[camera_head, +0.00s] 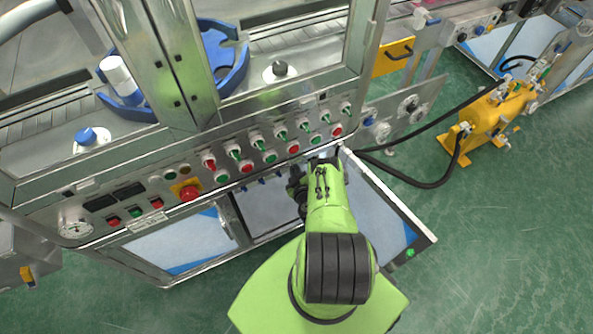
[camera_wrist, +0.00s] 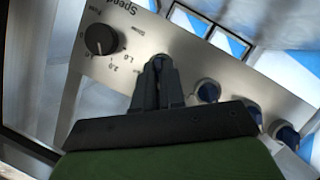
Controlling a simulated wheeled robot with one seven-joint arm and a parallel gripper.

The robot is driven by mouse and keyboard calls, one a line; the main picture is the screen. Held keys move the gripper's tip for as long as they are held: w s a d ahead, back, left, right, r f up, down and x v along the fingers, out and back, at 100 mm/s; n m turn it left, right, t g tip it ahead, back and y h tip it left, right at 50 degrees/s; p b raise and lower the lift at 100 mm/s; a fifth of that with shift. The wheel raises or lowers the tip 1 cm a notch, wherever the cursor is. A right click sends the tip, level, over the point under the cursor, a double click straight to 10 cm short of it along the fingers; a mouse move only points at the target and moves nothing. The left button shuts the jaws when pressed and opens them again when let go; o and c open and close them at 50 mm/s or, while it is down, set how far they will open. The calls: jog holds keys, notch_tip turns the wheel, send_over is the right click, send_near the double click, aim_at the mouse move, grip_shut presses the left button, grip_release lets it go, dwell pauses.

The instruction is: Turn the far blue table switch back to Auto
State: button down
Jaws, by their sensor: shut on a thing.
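A row of small blue table switches sits on the metal panel; in the wrist view one blue switch (camera_wrist: 207,91) stands just right of my gripper (camera_wrist: 158,72), and others (camera_wrist: 253,112) (camera_wrist: 287,135) run on to the lower right. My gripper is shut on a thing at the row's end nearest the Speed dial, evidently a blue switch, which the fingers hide. Its pointer and labels cannot be read. In the head view my gripper (camera_head: 298,183) is below the front panel, with blue switches (camera_head: 262,181) to its left.
A black Speed dial (camera_wrist: 100,39) is left of the fingers. In the head view, green and red buttons and switches line the panel above, with a red emergency button (camera_head: 190,193) left. An open door (camera_head: 385,215) is at my right.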

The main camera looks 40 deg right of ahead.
jog(key=shift+a+n+h, duration=0.1)
jog(key=shift+n+h, duration=0.2)
jog(key=shift+n, duration=0.3)
jog(key=shift+f, duration=0.1)
jog(key=c, duration=1.2)
grip_release()
